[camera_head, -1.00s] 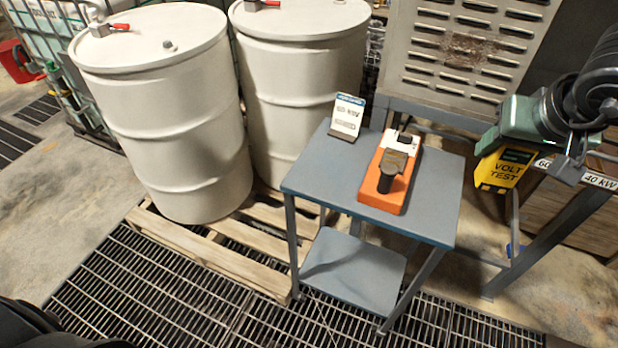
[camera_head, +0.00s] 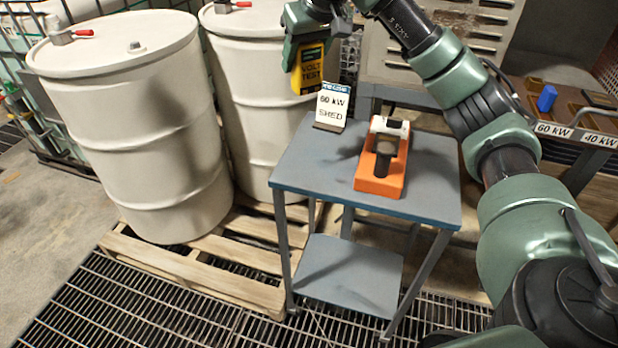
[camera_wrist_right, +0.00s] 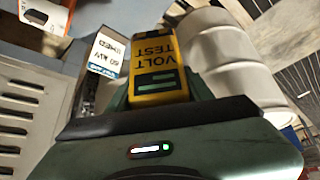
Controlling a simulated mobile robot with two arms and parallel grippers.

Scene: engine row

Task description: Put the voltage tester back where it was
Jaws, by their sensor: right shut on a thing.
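The yellow and black voltage tester (camera_head: 308,70), marked VOLT TEST, is held by my right gripper (camera_head: 304,45). The gripper is shut on its upper end, and the tester hangs upright above the back left of the grey cart (camera_head: 425,200), apart from the cart top. In the right wrist view the tester (camera_wrist_right: 158,70) sticks out from between the jaws. A small sign (camera_head: 330,108) reading 60 kW SHED stands on the cart's back left corner, just below and right of the tester. My left gripper is not in view.
An orange and white device (camera_head: 383,160) lies on the cart's middle. White drums (camera_head: 135,120) stand on a wooden pallet (camera_head: 190,270) left of the cart. At right, a bench carries 60 kW and 40 kW labels (camera_head: 570,132) and a blue object (camera_head: 547,98). The cart's front left top is clear.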

